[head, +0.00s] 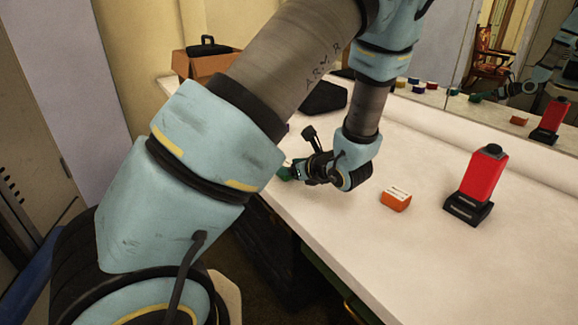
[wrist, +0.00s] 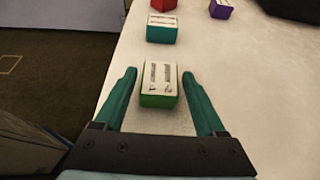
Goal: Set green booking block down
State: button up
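The green booking block (wrist: 158,99), with a white printed label on top, is upright between my gripper's fingers in the wrist view. My gripper (wrist: 159,74) has two teal fingers spread apart, with white table showing on both sides of the block, so neither finger touches it. The block appears to rest on the white table (wrist: 240,90), close to the table's left edge. In the head view my gripper (head: 289,172) is low over the near left edge of the table; its arm hides much of that area, and I cannot make out the block there.
Teal (wrist: 161,30), red (wrist: 164,5) and purple (wrist: 221,9) blocks stand beyond the green one. An orange block (head: 396,202) and a red device on a black base (head: 482,175) stand to the right. A black bag (head: 325,97) lies behind. A mirror backs the table.

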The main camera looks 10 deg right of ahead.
jog(key=shift+o, duration=0.8)
